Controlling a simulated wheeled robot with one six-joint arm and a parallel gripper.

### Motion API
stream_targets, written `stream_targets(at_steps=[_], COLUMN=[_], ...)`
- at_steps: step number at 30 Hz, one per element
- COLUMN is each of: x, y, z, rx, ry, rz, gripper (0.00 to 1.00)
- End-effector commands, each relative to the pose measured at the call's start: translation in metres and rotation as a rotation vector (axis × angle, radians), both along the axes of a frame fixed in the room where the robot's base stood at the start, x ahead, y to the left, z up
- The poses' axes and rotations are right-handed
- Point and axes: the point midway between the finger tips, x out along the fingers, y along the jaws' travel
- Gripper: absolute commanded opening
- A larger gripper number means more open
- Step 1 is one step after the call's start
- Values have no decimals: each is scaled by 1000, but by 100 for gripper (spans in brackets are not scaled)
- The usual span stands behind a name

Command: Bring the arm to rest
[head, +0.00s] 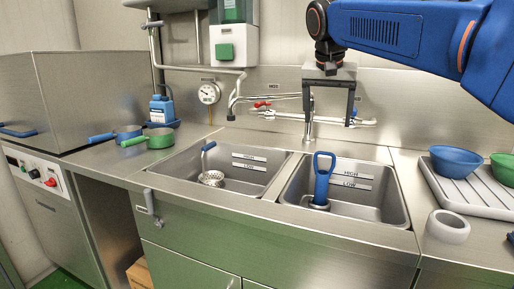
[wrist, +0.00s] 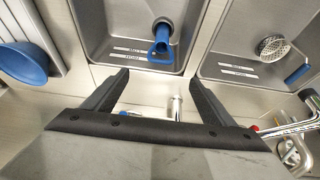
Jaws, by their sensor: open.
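My blue arm (head: 400,35) reaches in from the upper right in the head view. My gripper (head: 328,112) points down, open and empty, in front of the back wall near the tap. In the wrist view my gripper (wrist: 158,80) shows two dark fingers spread wide with nothing between them. Beyond the fingertips lie the sink's back rim and the right-hand basin (head: 376,205). A blue-handled tool (head: 321,180) stands in that basin, apart from my gripper. The basin also shows in the wrist view (wrist: 112,20).
The left basin (head: 252,180) holds a perforated ladle (head: 212,178). Taps with red and blue handles (head: 264,104) line the wall. Blue and green pans (head: 158,138) stand left. Right are a ribbed board (head: 462,192), a blue bowl (head: 455,160) and a white ring (head: 447,228).

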Motion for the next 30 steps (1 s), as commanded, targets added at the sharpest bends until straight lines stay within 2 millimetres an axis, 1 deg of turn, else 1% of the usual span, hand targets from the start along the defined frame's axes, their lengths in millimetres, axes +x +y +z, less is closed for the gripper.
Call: stream_targets(at_steps=[8,24,30], x=[14,44,54], y=[-6,-19,-23], z=[-36,-116,-141], rx=[0,0,0], ry=[2,2,2], rz=[0,0,0], gripper=[78,78,78])
